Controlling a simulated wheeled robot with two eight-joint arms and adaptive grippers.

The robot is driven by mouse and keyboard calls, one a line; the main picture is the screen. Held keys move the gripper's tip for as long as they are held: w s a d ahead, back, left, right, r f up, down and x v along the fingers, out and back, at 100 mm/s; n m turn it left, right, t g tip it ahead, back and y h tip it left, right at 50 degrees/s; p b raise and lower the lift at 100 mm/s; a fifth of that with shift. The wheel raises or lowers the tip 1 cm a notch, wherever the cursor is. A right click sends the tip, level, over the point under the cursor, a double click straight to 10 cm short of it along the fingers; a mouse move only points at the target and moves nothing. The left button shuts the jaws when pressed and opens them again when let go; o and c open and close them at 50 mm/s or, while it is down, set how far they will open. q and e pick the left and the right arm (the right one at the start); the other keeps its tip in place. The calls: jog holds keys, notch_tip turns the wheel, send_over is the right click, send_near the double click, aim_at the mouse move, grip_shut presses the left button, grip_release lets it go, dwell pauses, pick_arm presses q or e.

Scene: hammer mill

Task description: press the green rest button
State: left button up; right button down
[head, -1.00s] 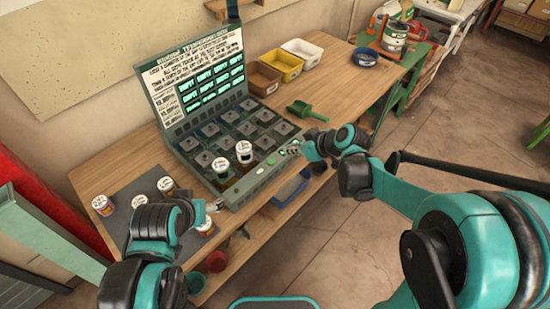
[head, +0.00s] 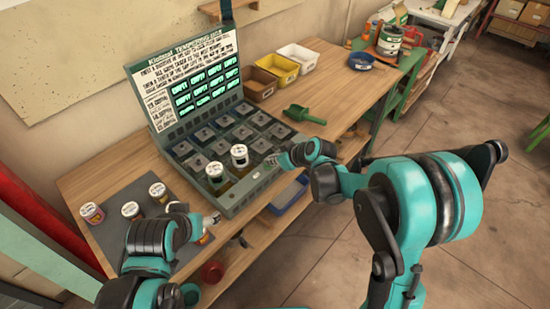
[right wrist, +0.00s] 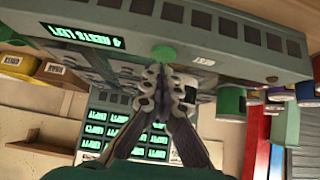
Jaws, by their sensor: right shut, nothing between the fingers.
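The green button (right wrist: 163,54) is a small round green cap on the front panel of the grey-green console (head: 226,207). The right wrist view shows it upside down, just beyond my fingertips. My right gripper (head: 274,160) is at the console's front right edge. In the right wrist view my right gripper (right wrist: 160,74) is shut and empty, its tips very close to the button; I cannot tell if they touch. In the head view the button is hard to make out beside the gripper. My left gripper (head: 212,220) is near a jar (head: 205,236) at the front left, its fingers unclear.
Two white-lidded jars (head: 239,156) stand on the console's grid; more jars (head: 131,211) stand on the dark mat at left. A lit "rests left" display (right wrist: 77,34) is beside the button. A green scoop (head: 303,114) and bins (head: 297,57) lie behind on the table.

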jog(key=shift+f, duration=0.6)
